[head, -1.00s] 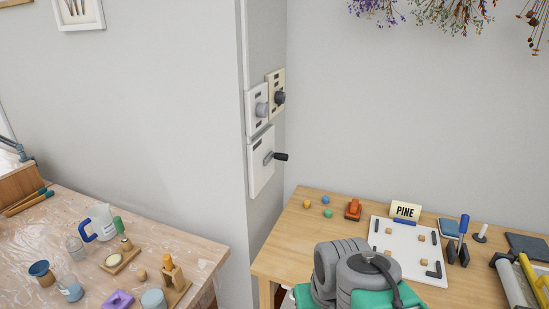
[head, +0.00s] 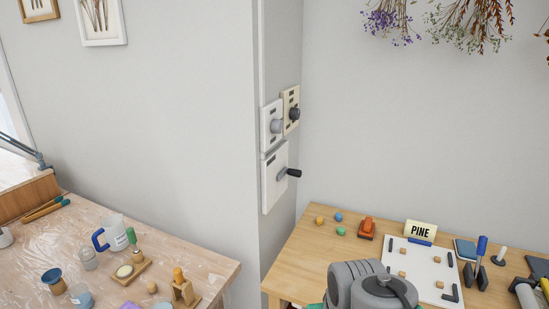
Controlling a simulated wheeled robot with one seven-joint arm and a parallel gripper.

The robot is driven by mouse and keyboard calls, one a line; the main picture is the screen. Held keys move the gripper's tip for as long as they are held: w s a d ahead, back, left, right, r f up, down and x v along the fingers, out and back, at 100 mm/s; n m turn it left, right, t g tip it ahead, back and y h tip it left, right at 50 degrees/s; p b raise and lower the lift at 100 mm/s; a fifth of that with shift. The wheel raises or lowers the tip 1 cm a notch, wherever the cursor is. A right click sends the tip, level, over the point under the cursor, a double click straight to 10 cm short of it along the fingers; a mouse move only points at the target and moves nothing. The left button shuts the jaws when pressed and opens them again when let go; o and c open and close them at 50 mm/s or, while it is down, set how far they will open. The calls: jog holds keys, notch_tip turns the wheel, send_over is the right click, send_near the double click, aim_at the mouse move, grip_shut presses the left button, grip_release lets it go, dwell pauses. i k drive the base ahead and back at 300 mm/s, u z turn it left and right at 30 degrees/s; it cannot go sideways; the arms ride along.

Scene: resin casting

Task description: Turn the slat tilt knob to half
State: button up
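Control plates are fixed to the side of a wall column in the middle of the view. A white plate (head: 267,115) carries a round light grey knob (head: 276,126). A cream plate (head: 287,122) beside it carries a dark knob (head: 295,114). Below them a larger white plate (head: 271,192) carries a crank with a black handle (head: 293,173). The labels are too small to read, so I cannot tell which control is the slat tilt knob or its setting. My grey arm shows at the bottom, well below the plates; my gripper is not visible.
A wooden table (head: 300,262) at right holds a PINE sign (head: 421,229), a white board (head: 408,248) and tools. A plastic-covered table (head: 213,266) at left holds a mug (head: 114,233) and several small items. Dried flowers hang above. The space before the plates looks clear.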

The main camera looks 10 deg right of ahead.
aim_at(277, 126)
jog(key=u, duration=1.1)
jog(key=i, duration=0.95)
jog(key=z, duration=1.5)
